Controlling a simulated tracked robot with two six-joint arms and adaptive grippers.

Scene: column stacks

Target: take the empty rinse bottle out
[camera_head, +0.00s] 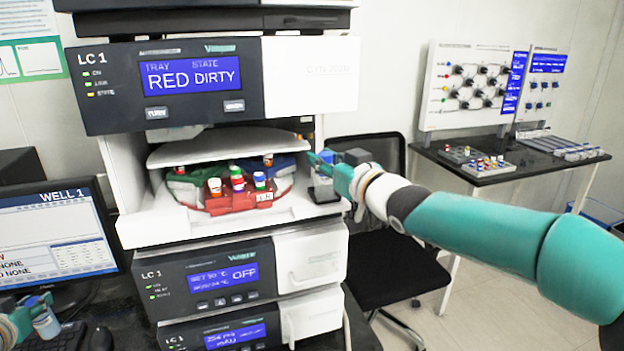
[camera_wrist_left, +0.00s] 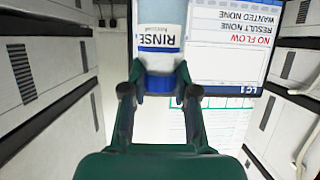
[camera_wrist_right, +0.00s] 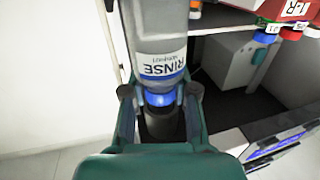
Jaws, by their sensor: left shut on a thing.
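A rinse bottle with a grey, clear-looking body and a blue cap (camera_wrist_right: 160,100) is at my right gripper (camera_wrist_right: 160,92). In the head view this bottle (camera_head: 323,188) stands at the right end of the white instrument shelf, and my right gripper (camera_head: 330,166) reaches it from the right. The right fingers are on both sides of the cap; whether they press on it is unclear. My left gripper (camera_wrist_left: 159,78) is shut on the blue cap of a second rinse bottle (camera_wrist_left: 160,38), which is pale. In the head view my left gripper (camera_head: 22,322) and that bottle (camera_head: 46,323) are at the lower left.
The instrument tray (camera_head: 240,204) holds several small capped vials beside the right bottle. A shelf plate (camera_head: 225,147) hangs above the tray. A monitor (camera_head: 55,240) stands at the left. A black chair (camera_head: 385,260) and a side table (camera_head: 500,170) stand at the right.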

